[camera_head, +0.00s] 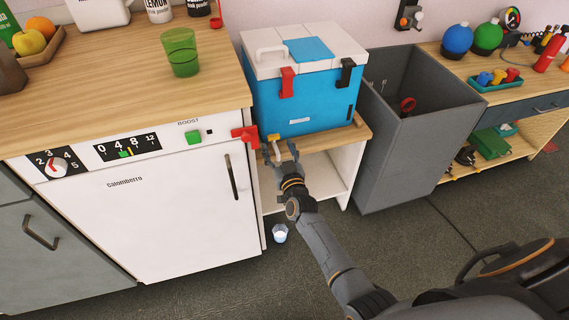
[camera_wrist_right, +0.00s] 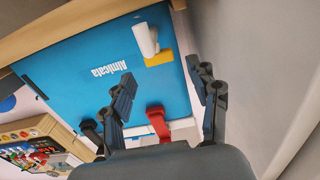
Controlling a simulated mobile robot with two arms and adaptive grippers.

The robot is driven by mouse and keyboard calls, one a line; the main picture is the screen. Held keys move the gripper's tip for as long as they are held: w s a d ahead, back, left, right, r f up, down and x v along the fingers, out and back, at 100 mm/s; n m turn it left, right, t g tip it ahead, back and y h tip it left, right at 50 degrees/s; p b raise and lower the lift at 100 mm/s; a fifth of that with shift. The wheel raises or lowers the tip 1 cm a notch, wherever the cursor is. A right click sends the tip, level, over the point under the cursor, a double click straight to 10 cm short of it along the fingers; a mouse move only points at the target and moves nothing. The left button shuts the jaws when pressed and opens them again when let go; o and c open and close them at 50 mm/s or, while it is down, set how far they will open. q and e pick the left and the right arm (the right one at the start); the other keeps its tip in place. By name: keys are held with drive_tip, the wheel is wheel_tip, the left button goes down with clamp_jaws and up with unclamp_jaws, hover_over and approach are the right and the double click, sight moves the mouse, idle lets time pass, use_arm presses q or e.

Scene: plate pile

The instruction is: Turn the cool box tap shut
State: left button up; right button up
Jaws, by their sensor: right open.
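The cool box (camera_head: 300,105) is blue with a white lid and stands on a low white shelf with a wooden top. Its tap has a yellow part (camera_head: 273,138) and a pale spout (camera_head: 277,153), low on the front left. In the right wrist view the yellow part (camera_wrist_right: 158,59) and white spout (camera_wrist_right: 145,38) show beyond the fingers. My right gripper (camera_head: 282,152) is at the tap in the head view, partly covering it. In the wrist view the right gripper (camera_wrist_right: 166,92) is open and empty, with no clear contact on the tap. My left gripper is not in view.
A red latch (camera_head: 287,83) and a black latch (camera_head: 347,72) hold the lid. A tall grey bin (camera_head: 425,140) stands right. A small cup (camera_head: 280,233) is on the floor below.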

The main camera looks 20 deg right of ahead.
drive_tip(key=s+a, duration=0.1)
drive_tip(key=s, duration=0.7)
drive_tip(key=shift+s, duration=0.3)
